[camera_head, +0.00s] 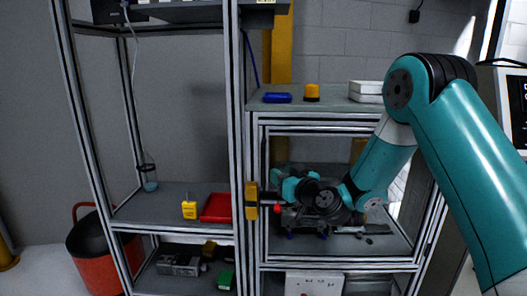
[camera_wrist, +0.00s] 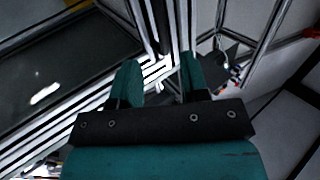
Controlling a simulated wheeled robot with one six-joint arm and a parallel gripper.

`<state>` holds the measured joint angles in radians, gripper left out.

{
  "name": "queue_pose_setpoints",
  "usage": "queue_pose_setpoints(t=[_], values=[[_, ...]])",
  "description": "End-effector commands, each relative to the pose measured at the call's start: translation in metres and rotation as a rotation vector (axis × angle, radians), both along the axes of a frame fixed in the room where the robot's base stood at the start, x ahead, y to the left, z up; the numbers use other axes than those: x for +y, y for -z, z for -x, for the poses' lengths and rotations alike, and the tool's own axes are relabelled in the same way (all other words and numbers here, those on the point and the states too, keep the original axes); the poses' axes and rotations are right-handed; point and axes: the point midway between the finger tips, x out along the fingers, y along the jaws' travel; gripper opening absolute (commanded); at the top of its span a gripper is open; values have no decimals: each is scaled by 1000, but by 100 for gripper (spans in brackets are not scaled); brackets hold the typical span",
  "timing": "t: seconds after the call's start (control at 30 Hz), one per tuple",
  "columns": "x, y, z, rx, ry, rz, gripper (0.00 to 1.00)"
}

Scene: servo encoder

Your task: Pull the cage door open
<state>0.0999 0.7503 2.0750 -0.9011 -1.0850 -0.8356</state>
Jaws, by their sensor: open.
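The cage door (camera_head: 262,150) is a pale metal-profile frame at the front of the right-hand cabinet; I cannot tell whether it is fully closed. A yellow block (camera_head: 251,200) sits on the post at its left edge, with a small red part beside it. My gripper (camera_head: 274,180) is near this left edge, its teal fingers pointing left. In the wrist view my gripper (camera_wrist: 158,75) is open, its two fingers apart, with metal profiles (camera_wrist: 160,68) beyond and between them. Contact with the door cannot be made out. My wrist hides part of the door and interior.
Left shelves hold a red tray (camera_head: 216,207) and a yellow item (camera_head: 189,209). A red bucket (camera_head: 90,250) stands on the floor at left. The cabinet top (camera_head: 330,104) carries a blue item (camera_head: 277,97), an orange item (camera_head: 312,92) and white boxes (camera_head: 367,90).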

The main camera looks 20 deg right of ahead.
Motion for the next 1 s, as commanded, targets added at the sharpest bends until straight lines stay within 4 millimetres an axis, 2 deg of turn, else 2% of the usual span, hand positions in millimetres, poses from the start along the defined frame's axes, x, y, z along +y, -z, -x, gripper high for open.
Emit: queue_pose_setpoints(t=[0.03, 0.3, 0.5, 0.7, 0.97, 1.0], values=[[4, -8, -10, 0, -3, 1, 41], [19, -6, -63, -2, -3, 2, 41], [26, -2, -90, -1, -2, 0, 41], [28, 0, -100, 0, 0, 0, 41], [29, 0, -101, 0, 0, -1, 41], [29, 0, -101, 0, 0, 0, 32]])
